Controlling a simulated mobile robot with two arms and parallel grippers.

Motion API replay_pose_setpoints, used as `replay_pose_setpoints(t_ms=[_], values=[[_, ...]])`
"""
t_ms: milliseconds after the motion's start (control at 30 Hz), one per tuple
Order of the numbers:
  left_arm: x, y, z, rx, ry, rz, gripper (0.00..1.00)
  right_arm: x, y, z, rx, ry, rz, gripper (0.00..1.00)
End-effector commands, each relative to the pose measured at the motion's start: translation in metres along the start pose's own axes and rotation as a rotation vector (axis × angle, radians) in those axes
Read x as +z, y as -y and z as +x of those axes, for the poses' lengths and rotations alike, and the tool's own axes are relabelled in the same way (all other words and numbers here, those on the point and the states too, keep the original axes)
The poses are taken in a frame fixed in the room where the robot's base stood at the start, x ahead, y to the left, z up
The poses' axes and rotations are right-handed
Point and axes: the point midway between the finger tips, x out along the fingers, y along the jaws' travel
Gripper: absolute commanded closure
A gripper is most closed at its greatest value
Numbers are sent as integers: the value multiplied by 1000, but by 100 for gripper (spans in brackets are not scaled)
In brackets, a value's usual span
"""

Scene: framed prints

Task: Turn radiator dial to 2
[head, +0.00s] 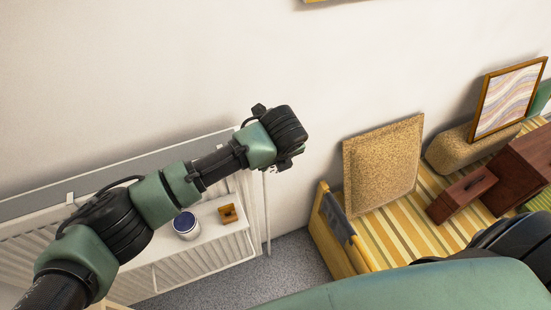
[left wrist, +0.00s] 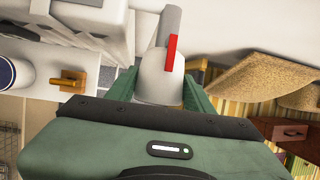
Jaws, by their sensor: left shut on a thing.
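The radiator dial (left wrist: 155,85) is a pale rounded knob with a red mark (left wrist: 172,52) on its side. It sits between the green fingers of my left gripper (left wrist: 160,92) in the left wrist view, and the gripper is shut on it. No numbers on the dial can be read. In the head view my left gripper (head: 288,160) is at the right end of the white radiator (head: 245,200), mostly hidden by my wrist, and the dial is hidden there. My right arm shows at the lower right, but its gripper is out of view.
A blue-and-white cup (head: 186,226) and a small wooden object (head: 228,214) stand on a white surface by the radiator.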

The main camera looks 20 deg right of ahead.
Motion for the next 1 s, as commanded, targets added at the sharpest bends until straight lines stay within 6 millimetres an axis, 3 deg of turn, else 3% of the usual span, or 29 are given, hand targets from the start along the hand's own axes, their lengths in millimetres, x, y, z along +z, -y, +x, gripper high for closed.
replay_pose_setpoints(t_ms=[367, 1000], values=[[0, -4, 2, -303, 0, -129, 89, 0, 0, 5, -1, 0, 0, 64], [-2, -6, 7, -805, 3, -334, 89, 6, 3, 72, -2, 0, 1, 64]])
